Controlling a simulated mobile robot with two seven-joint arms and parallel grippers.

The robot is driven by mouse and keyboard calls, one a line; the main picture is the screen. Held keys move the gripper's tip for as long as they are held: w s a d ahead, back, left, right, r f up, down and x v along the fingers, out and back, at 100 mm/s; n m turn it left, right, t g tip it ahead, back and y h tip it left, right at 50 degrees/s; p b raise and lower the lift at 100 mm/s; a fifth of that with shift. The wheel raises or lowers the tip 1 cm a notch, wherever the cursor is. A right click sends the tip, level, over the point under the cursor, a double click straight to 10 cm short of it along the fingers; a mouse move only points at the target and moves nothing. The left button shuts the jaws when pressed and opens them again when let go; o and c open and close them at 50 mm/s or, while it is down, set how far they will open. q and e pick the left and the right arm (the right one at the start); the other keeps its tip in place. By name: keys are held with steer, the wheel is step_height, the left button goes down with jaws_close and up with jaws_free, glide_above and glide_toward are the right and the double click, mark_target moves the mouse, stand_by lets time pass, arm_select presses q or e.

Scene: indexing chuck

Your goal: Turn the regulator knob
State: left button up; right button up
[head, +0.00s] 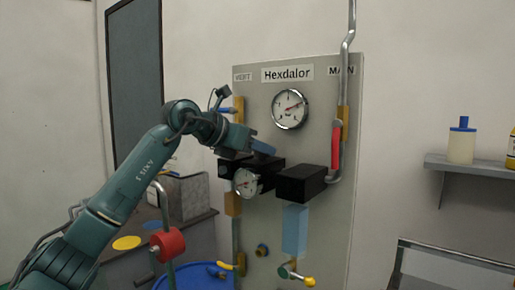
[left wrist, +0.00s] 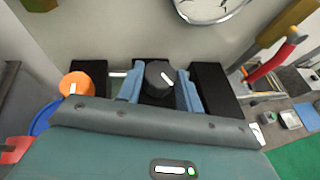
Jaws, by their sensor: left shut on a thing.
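The regulator knob (left wrist: 158,75) is dark grey with a white mark, and it stands between two black blocks in the left wrist view. My left gripper (left wrist: 160,88) has its blue fingers on either side of the knob and is shut on it. In the head view my left gripper (head: 264,148) is at the black regulator body on the panel, and the knob itself is hidden there. A small gauge (head: 247,182) sits below the gripper. A larger white gauge (head: 290,109) with a red needle is higher on the panel (head: 345,80). My right gripper is not in view.
An orange knob (left wrist: 77,85) is left of the fingers. A red lever (head: 336,145) and pipe stand on the panel's right. Yellow-handled valves (head: 302,279) are low on the panel. A red cylinder (head: 168,245) stands near my left arm. A shelf (head: 470,165) holds bottles.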

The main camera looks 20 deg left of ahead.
arm_select(q)
steer(key=shift+s+d+f+n+t+y+b, duration=0.15)
steer(key=shift+n+t+y+b, duration=0.25)
steer(key=shift+n+y+b, duration=0.25)
steer(key=shift+d+n+t+y+b, duration=0.1)
steer(key=shift+n+t+y+b, duration=0.3)
steer(key=shift+n+y+b, duration=0.35)
steer(key=shift+r+n+y, duration=0.2)
steer(key=shift+n+y, duration=0.3)
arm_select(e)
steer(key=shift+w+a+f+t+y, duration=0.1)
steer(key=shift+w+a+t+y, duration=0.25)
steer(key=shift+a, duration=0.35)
arm_select(q)
steer(key=o, duration=1)
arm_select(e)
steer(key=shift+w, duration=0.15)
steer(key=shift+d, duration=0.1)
